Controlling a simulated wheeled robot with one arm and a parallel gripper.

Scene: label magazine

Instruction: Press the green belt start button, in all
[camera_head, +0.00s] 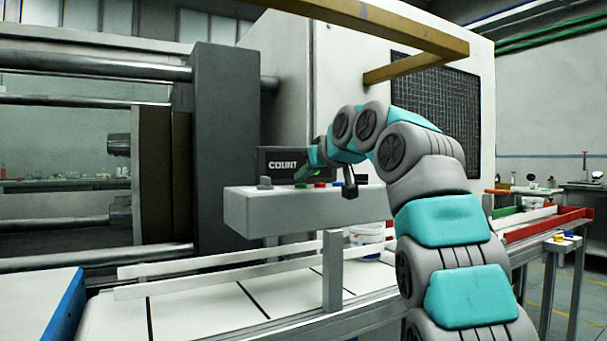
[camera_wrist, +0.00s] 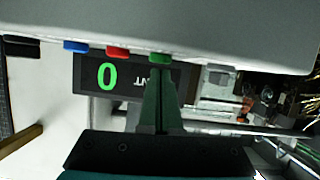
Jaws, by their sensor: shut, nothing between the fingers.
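The green button (camera_wrist: 159,58) sits on a grey control box (camera_head: 275,211), in a row with a red button (camera_wrist: 117,51) and a blue button (camera_wrist: 76,46). In the wrist view the box shows upside down at the top. My gripper (camera_wrist: 160,72) is shut and empty, its fingertips right at the green button; I cannot tell if they touch it. In the head view my gripper (camera_head: 304,175) is over the box top, tilted down towards the green button, which it partly covers. A dark COUNT display (camera_head: 275,165) stands behind; in the wrist view it reads a green 0.
A dark knob (camera_head: 264,183) stands at the box's left end. A yellow beam (camera_head: 390,25) crosses above my arm. The white belt (camera_head: 200,308) with its rails runs below the box. A large white machine housing (camera_head: 345,75) is behind.

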